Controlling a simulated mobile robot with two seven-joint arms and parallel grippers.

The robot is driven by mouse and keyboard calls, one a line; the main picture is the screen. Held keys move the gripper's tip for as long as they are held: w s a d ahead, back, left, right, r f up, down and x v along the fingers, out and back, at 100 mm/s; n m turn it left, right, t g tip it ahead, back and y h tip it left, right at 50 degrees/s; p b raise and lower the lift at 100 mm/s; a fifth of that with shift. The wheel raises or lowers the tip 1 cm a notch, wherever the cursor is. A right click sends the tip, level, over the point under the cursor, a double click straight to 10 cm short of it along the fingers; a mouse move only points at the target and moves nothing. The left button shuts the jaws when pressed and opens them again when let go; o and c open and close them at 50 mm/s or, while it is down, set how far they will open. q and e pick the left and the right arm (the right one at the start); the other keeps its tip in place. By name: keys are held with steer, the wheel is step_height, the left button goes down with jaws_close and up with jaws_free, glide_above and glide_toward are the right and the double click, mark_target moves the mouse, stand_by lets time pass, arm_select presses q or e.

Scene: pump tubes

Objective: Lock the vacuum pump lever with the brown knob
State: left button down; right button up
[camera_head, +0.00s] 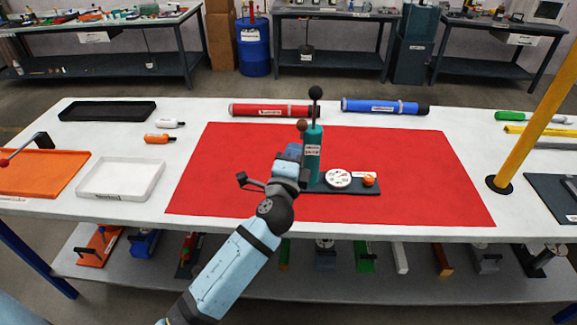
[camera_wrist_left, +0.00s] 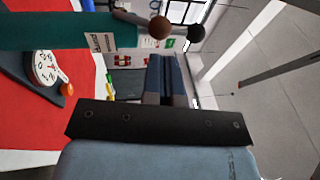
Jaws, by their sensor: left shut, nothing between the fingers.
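The vacuum pump (camera_head: 313,158) is a teal upright cylinder on a dark base on the red mat, with a black ball knob (camera_head: 316,92) on a rod above it. The brown knob (camera_head: 301,125) sticks out at the pump's upper left; the lever behind it is mostly hidden. In the left wrist view the brown knob (camera_wrist_left: 160,27) and black knob (camera_wrist_left: 195,32) lie beyond the fingertips. My left gripper (camera_head: 293,151) is shut and empty, just below the brown knob and close to the pump's left side. It appears apart from the knob (camera_wrist_left: 168,62). My right gripper is not in view.
A white gauge (camera_head: 338,178) and an orange knob (camera_head: 369,180) sit on the pump's base to the right. Red (camera_head: 270,110) and blue (camera_head: 385,106) tubes lie behind. A yellow post (camera_head: 535,95) stands at right. The red mat (camera_head: 420,180) is clear around the pump.

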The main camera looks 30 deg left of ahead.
mark_target(299, 123)
arm_select(q)
steer(key=x, duration=0.4)
steer(key=shift+w, duration=0.15)
steer(key=shift+w+a+r, duration=0.1)
steer(key=shift+w+a, duration=0.05)
steer(key=shift+w, duration=0.3)
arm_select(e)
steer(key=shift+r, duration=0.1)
arm_select(q)
steer(key=shift+p, duration=0.35)
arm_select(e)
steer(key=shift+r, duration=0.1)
